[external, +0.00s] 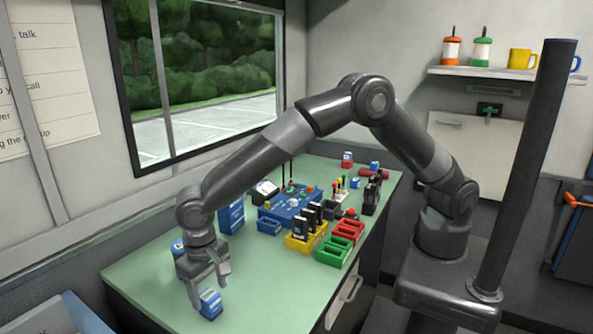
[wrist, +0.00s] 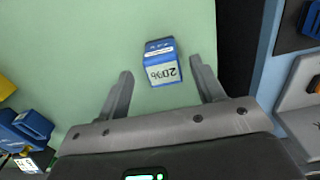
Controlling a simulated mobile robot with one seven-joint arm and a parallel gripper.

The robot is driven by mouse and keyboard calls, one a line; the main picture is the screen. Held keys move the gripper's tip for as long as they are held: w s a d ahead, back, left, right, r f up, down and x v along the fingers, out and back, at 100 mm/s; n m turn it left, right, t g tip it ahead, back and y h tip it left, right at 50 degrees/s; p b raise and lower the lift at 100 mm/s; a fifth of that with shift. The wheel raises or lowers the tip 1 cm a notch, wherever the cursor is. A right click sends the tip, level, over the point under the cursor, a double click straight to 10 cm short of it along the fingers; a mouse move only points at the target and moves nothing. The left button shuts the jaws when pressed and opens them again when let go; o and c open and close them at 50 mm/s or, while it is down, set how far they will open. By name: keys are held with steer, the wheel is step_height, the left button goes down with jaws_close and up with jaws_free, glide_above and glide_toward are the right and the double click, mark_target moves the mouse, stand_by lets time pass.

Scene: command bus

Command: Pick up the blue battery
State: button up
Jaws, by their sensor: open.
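A blue battery (external: 210,304) with a white label stands on the green table near its front left end. In the wrist view the blue battery (wrist: 161,62) shows a label reading 20%. It lies just beyond the fingertips and a little right of the middle between them. My gripper (external: 208,286) is open and empty, above and close beside the battery. In the wrist view my gripper's two fingers (wrist: 160,78) are spread wider than the battery, and neither visibly touches it.
The green table (external: 272,296) is clear around the battery. Another blue item (external: 178,247) is partly behind my gripper. A tall blue box (external: 231,216), a yellow bin (external: 305,240), green and red bins (external: 334,252) and a blue case stand further back. The table edge is close to the battery.

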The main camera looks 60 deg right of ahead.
mark_target(208, 294)
steer(key=f, duration=0.4)
steer(key=shift+w+a+f, duration=0.1)
steer(key=shift+a+f, duration=0.1)
steer(key=shift+f, duration=0.05)
steer(key=shift+c, duration=0.4)
steer(key=c, duration=1.1)
